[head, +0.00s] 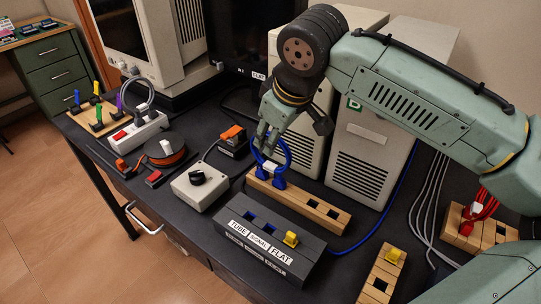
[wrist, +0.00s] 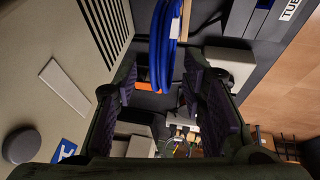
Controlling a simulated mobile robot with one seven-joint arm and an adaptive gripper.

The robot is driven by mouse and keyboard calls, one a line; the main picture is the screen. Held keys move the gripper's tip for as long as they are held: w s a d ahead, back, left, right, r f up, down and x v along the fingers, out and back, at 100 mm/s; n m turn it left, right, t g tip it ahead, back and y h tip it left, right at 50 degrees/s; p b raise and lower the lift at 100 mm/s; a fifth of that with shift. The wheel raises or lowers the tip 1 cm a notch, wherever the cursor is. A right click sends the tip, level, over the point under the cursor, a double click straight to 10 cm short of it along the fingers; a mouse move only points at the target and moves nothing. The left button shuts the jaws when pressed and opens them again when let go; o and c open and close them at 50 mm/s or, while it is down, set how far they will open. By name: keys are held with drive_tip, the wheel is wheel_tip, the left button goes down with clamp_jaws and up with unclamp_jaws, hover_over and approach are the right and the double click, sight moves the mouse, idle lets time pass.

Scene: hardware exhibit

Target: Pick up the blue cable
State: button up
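The blue cable (head: 286,155) is a coiled loop with a white tag. Its blue plugs sit at the left end of a wooden block (head: 318,208) with square holes. My gripper (head: 264,138) is at the upper left of the loop in the head view, overlapping it. In the wrist view my gripper (wrist: 160,82) has its fingers well apart, and the blue cable (wrist: 164,45) shows as a bundle of strands at the top, between the two fingers' directions. I cannot tell whether a finger touches it. Nothing is gripped.
Pale computer towers (head: 370,140) stand close behind the loop. A dark box (head: 268,238) labelled TUBE and FLAT is in front. A grey switch box (head: 202,184) is at left. Red cables (head: 486,203) in another wooden block are at right.

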drive_tip(key=shift+x, duration=0.95)
drive_tip(key=shift+c, duration=0.2)
clamp_jaws()
